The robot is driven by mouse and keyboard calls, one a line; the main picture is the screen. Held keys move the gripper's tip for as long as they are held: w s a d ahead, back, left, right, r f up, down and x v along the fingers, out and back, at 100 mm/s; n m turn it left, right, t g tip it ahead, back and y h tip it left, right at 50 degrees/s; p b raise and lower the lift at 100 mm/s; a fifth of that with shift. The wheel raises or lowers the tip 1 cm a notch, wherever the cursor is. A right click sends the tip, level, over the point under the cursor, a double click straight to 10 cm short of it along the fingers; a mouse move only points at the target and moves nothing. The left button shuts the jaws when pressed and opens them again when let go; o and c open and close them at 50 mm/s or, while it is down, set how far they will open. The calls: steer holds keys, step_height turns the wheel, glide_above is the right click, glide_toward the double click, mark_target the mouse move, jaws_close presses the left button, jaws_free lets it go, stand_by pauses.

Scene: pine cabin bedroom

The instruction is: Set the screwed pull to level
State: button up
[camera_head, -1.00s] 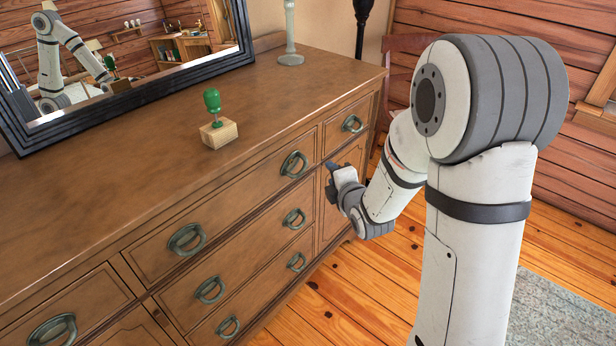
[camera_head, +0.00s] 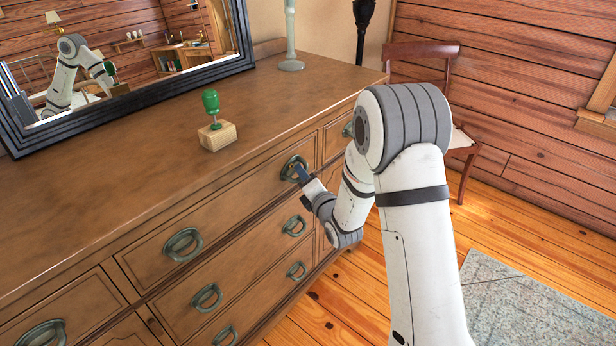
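The wooden dresser (camera_head: 130,200) carries several dark green-grey ring pulls. My gripper (camera_head: 299,173) is at the pull (camera_head: 292,166) on the right of the long top drawer. Its dark fingertips overlap the lower right of that ring. Whether they touch or grip it, and whether the fingers are open or shut, is too small to tell. Another pull (camera_head: 183,244) is on the left of the same drawer. The small top right drawer's pull (camera_head: 347,130) is partly hidden by my arm. I cannot tell for sure which pull is off level.
A green-knobbed piece (camera_head: 211,103) on a wooden block (camera_head: 217,134) stands on the dresser top. A framed mirror (camera_head: 150,92) and a pale candlestick (camera_head: 291,40) stand behind. A chair (camera_head: 430,52) is at the back right. Wooden floor and a grey rug (camera_head: 520,310) lie at right.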

steer(key=shift+w, duration=0.1)
steer(key=shift+c, duration=0.4)
jaws_close()
steer(key=shift+s+a+f+m+g+h+b, duration=0.1)
steer(key=shift+s+a+m+g+h+b, duration=0.1)
steer(key=shift+m+g+b, duration=0.6)
steer(key=shift+s+a+m+g+h+b, duration=0.1)
steer(key=shift+s+a+m+g+b, duration=0.15)
steer(key=shift+m+b, duration=1.05)
steer(key=shift+d+p, duration=0.1)
steer(key=shift+p, duration=0.2)
steer(key=shift+o, duration=0.4)
jaws_free()
steer(key=shift+w, duration=0.1)
